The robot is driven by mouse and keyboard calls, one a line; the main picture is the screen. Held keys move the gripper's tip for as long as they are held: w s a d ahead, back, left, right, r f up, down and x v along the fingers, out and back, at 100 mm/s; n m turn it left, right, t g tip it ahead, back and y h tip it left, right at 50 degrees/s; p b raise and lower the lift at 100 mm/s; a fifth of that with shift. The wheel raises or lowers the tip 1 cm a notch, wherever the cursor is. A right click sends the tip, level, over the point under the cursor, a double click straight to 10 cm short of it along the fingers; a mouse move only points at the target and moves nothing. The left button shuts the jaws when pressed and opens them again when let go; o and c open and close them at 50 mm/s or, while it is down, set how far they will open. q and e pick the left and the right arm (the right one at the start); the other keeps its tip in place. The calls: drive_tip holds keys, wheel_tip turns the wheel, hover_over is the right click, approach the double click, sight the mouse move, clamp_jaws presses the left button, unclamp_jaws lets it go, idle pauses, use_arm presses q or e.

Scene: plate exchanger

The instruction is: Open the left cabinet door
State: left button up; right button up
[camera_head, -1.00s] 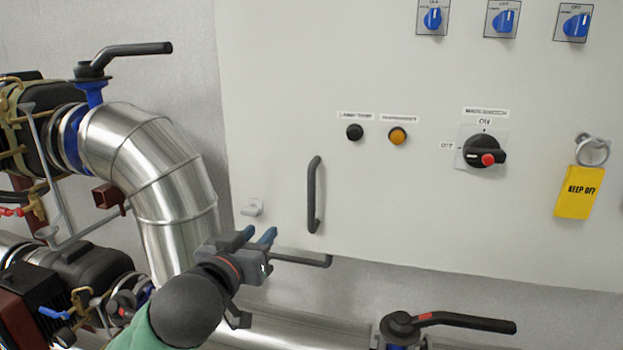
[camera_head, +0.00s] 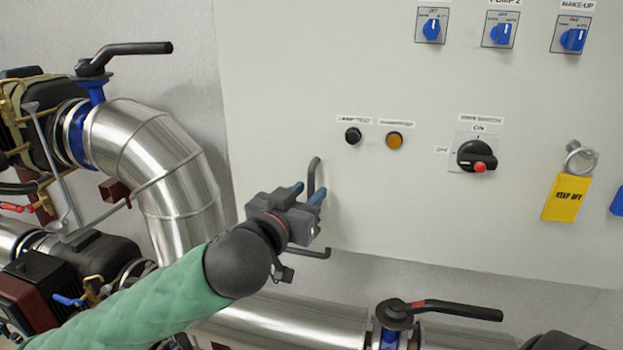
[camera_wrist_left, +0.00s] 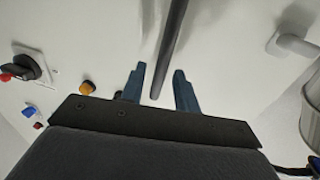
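The left cabinet door (camera_head: 270,110) is a large pale panel and looks closed. Its dark vertical handle (camera_head: 314,172) is mostly hidden behind my left gripper (camera_head: 308,192) in the head view. In the left wrist view the handle (camera_wrist_left: 172,45) runs down to the space between the two blue fingertips of my left gripper (camera_wrist_left: 160,78). The fingers are apart, with a gap on each side of the handle, so the gripper is open and not closed on it. My right gripper is not in view.
A black rotary main switch (camera_head: 477,156), an orange button (camera_head: 394,140) and a yellow KEEP OFF tag (camera_head: 567,198) are on the panel. A shiny elbow pipe (camera_head: 150,160) stands left of the cabinet. A black-levered valve (camera_head: 440,310) is below.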

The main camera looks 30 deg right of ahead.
use_arm(q)
drive_tip(key=shift+p+x, duration=0.4)
drive_tip(key=shift+x, duration=0.75)
clamp_jaws()
